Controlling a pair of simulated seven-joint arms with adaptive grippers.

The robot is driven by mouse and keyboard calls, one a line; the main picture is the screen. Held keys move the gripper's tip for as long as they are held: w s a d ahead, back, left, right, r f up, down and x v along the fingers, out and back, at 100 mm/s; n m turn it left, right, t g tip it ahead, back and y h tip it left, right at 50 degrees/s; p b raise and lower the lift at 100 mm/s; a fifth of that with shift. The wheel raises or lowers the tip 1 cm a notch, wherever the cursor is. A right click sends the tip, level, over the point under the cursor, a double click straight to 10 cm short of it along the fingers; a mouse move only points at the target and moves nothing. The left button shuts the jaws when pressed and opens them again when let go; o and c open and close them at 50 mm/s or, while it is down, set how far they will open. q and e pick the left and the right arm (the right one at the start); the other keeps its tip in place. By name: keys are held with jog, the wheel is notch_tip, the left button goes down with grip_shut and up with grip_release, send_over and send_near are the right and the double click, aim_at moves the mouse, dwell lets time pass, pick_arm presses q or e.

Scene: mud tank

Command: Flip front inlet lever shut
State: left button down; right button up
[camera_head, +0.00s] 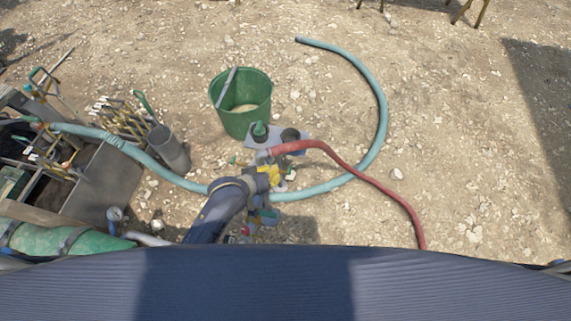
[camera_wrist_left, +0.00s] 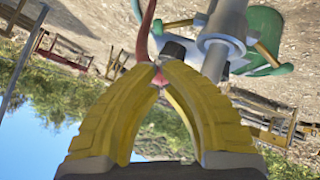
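My left arm reaches in from the bottom of the head view. Its yellow left gripper (camera_head: 268,172) is beside the pipe fittings at the end of the red hose (camera_head: 318,145). In the left wrist view the yellow fingertips (camera_wrist_left: 160,68) come together, with nothing clearly held between them. Just beyond them are a dark cap (camera_wrist_left: 174,49) and a grey metal pipe (camera_wrist_left: 222,35). A thin yellow bar (camera_wrist_left: 267,55) sticks out beside the pipe; I cannot tell whether it is the front inlet lever. The arm and gripper hide much of the fittings. My right gripper is not in view.
A green bucket (camera_head: 240,120) stands behind the fittings. A teal hose (camera_head: 375,90) curves around them on the ground. A grey cylinder (camera_head: 170,150) and a crate of tools (camera_head: 110,180) are at left. Stony ground at right is mostly clear.

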aim_at(282, 171)
pick_arm(q)
jog(key=shift+f, duration=0.1)
jog(key=shift+x, duration=5)
